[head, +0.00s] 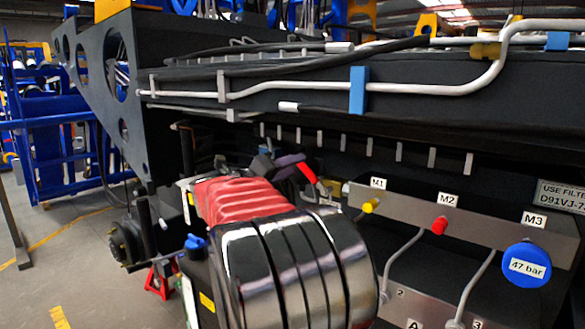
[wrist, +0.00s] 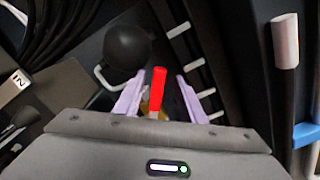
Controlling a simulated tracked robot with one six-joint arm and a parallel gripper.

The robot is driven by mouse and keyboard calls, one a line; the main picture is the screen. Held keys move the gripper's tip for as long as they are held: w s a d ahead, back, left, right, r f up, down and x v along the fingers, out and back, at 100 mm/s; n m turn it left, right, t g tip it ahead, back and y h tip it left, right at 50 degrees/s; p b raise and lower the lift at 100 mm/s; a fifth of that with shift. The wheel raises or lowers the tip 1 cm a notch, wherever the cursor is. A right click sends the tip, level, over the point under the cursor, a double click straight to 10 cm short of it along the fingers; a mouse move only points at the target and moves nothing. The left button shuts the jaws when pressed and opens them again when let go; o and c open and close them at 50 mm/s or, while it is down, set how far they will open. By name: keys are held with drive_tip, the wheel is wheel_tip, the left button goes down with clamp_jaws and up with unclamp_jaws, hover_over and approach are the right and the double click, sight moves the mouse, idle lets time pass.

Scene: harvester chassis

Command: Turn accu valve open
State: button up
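The accu valve appears to be the part with the red lever handle (wrist: 157,82) in the middle of the wrist view. A bit of brass-coloured fitting shows at its lower end. My gripper (wrist: 161,78) has its two pale purple fingers spread on either side of the red handle, with a gap on both sides. The valve body is mostly hidden behind my gripper and arm.
A black ball-shaped part (wrist: 128,46) and a pale bent pipe (wrist: 108,82) lie close left of the handle. A dark wall with several pale tabs (head: 399,151) runs behind. A manifold block (head: 490,231) with M1, M2 and M3 ports and a blue gauge (head: 526,266) stands to the right.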

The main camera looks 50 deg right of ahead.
drive_tip(key=shift+c, duration=0.2)
